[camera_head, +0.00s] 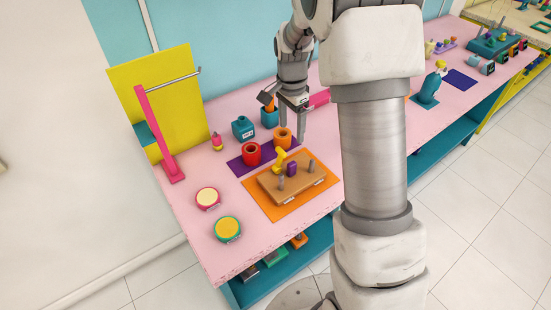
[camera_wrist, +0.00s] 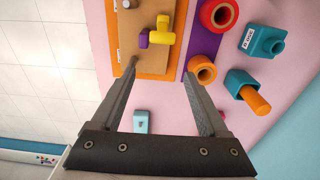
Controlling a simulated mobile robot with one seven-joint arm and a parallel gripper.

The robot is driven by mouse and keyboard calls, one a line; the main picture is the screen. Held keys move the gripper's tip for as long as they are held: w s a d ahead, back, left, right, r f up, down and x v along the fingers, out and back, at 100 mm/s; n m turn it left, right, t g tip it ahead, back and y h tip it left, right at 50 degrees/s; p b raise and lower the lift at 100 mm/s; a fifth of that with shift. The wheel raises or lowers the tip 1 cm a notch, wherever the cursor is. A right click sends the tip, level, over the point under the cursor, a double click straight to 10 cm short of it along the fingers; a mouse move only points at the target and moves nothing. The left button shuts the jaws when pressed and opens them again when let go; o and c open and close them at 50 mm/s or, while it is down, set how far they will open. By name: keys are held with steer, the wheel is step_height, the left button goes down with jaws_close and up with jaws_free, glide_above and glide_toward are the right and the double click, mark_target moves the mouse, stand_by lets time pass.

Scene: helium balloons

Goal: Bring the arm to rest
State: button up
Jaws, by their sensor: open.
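My gripper (camera_head: 292,115) hangs from my arm above the pink table, close to the orange ring-shaped piece. In the wrist view my gripper (camera_wrist: 164,85) has its two fingers spread apart with nothing between them. Pink tabletop shows through the gap. The orange ring (camera_wrist: 203,70) appears near the tip of the right-hand finger, and the wooden board (camera_wrist: 135,55) near the tip of the left-hand finger. I cannot tell whether a finger touches either one. My large arm link covers part of the table in the head view.
A red ring (camera_head: 251,154) stands beside the orange ring on a purple mat (camera_head: 236,166). The board carries a yellow piece (camera_head: 280,158) and a purple piece (camera_head: 292,169). Teal containers (camera_head: 243,128) stand behind. A pink post (camera_head: 158,135) rises at left. Round tins (camera_head: 227,229) lie near the front.

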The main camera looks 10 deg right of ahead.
stand_by(0.3)
steer(key=s+a+r+n+t, duration=0.1)
steer(key=s+r+n, duration=0.2)
steer(key=s+r, duration=0.35)
steer(key=s+a+r+n+t, duration=0.1)
steer(key=s+r+n+t, duration=0.1)
steer(key=s+r+n, duration=0.3)
steer(key=s+a+r+n+t, duration=0.1)
steer(key=s+r+n, duration=0.4)
steer(key=s, duration=0.9)
steer(key=shift+s+a+r+n+t+y, duration=0.2)
steer(key=shift+a+r+n+t+y, duration=0.1)
steer(key=shift+r+t, duration=0.35)
steer(key=shift+w, duration=0.1)
